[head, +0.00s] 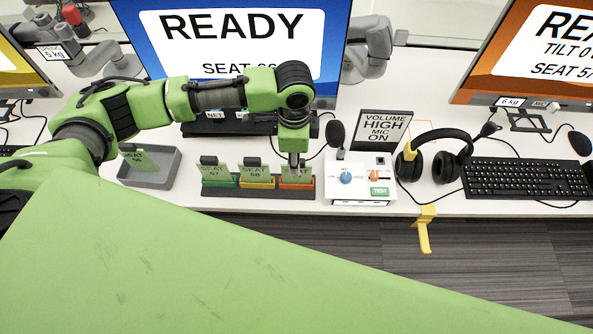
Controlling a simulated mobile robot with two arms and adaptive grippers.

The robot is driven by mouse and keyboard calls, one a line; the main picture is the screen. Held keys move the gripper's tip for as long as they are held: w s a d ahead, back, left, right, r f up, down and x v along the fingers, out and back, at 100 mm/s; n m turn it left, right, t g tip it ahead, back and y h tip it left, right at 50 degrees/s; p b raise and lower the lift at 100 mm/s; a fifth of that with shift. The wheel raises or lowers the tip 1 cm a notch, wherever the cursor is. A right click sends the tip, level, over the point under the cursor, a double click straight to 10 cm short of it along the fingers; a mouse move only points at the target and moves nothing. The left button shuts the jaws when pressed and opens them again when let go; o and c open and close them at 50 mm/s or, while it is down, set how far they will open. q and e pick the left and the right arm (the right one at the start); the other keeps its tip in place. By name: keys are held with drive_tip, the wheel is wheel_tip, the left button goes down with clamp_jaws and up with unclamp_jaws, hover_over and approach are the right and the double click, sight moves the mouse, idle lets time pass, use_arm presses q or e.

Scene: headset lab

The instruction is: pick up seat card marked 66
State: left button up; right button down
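A dark rack (308,193) on the desk holds three upright seat cards in a row. The left card (217,177) in the green slot reads SEAT 67, and the middle card (257,177) in the yellow slot reads SEAT 68. The right card (305,178) in the orange slot is partly hidden by my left gripper, and its number cannot be read. Another card (143,160) stands in a grey tray (165,180) to the left; its number is unclear. My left gripper (294,163) points down at the right card; its finger gap is too small to judge. My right gripper is out of view.
A control box (361,180) with a microphone and a VOLUME HIGH sign (384,130) stands right of the rack. Headphones (436,158) and a keyboard (522,180) lie farther right. A large monitor (215,30) stands behind. The desk's front edge is close before the rack.

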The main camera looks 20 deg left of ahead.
use_arm(q)
drive_tip(key=f, duration=0.1)
drive_tip(key=f+p, duration=0.1)
drive_tip(key=f, duration=0.2)
drive_tip(key=shift+d+f, duration=0.2)
drive_tip(key=shift+d, duration=0.05)
drive_tip(key=shift+f, duration=0.4)
clamp_jaws()
